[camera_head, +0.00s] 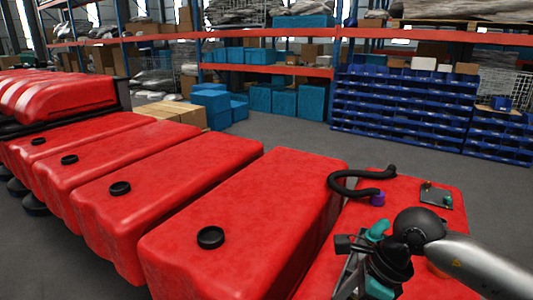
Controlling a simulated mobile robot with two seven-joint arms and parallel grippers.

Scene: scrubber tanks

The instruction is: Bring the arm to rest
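My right arm (475,268) comes in from the lower right, over the nearest red tank (405,190). Its gripper (346,283) points down near the bottom edge, partly hidden by the wrist and cut off by the frame. I cannot tell whether its fingers are open or shut. A black bent hose (350,190) with a purple fitting (378,199) stands on this tank, behind the wrist and apart from it. A small grey plate with fittings (436,196) lies on the tank to the right of the hose. My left gripper is not in view.
Several more red tanks (260,215) with black round openings stand in a row to the left. Blue bin racks (400,105) and shelves with teal boxes (285,101) stand at the back. Grey floor (285,132) lies clear between tanks and shelves.

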